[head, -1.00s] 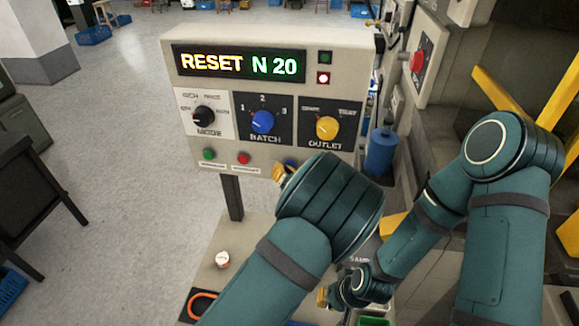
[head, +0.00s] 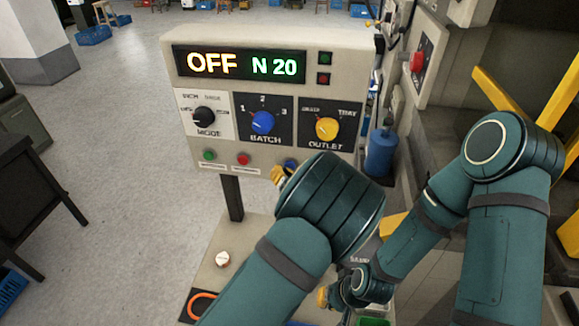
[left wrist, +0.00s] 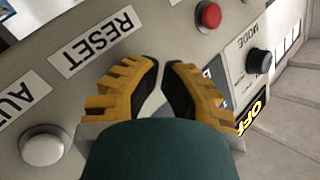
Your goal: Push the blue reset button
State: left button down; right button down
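The control box (head: 345,48) has a display (head: 240,65) reading OFF and N 20. The blue button (head: 290,163) shows only in part at its lower edge, behind my left gripper (head: 279,174). In the left wrist view the RESET label (left wrist: 97,42) is upside down. My left gripper (left wrist: 161,64) is at the panel beside that label with its fingertips close together and nothing between them. The blue button is hidden there, so contact cannot be told. My right gripper (head: 322,297) is low in the head view, mostly hidden by my arms.
A green button (head: 208,155) and a red button (head: 243,159) sit left of the blue one. Black, blue and yellow knobs are above. A white button (left wrist: 43,148) shows in the left wrist view. A red emergency button (head: 417,61) is at the right.

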pick_arm(q)
jog(key=shift+s, duration=0.35)
jog(key=s, duration=0.2)
jog(key=s+a, duration=0.1)
jog(key=s, duration=0.2)
jog(key=shift+p, duration=0.35)
jog(key=shift+w, duration=0.1)
dwell(0.6)
jog(key=s+a+f+n+g+h+b, duration=0.1)
jog(key=s+a+f+g+h+b, duration=0.2)
jog(key=f, duration=0.6)
jog(key=s+a+f+g+h+b, duration=0.1)
jog(key=s+a+f+g, duration=0.3)
jog(key=f, duration=0.6)
jog(key=s+f+n+g+h+b, duration=0.1)
jog(key=s+f+g+h+b, duration=0.2)
jog(key=s, duration=0.5)
jog(key=s+a+f+n+g+h+b, duration=0.1)
jog(key=s+f+n+g+h+b, duration=0.1)
jog(key=s+f, duration=0.4)
jog(key=shift+s+a+g+h+b, duration=0.2)
jog(key=shift+s+g+h+b, duration=0.3)
jog(key=shift+s+h, duration=0.7)
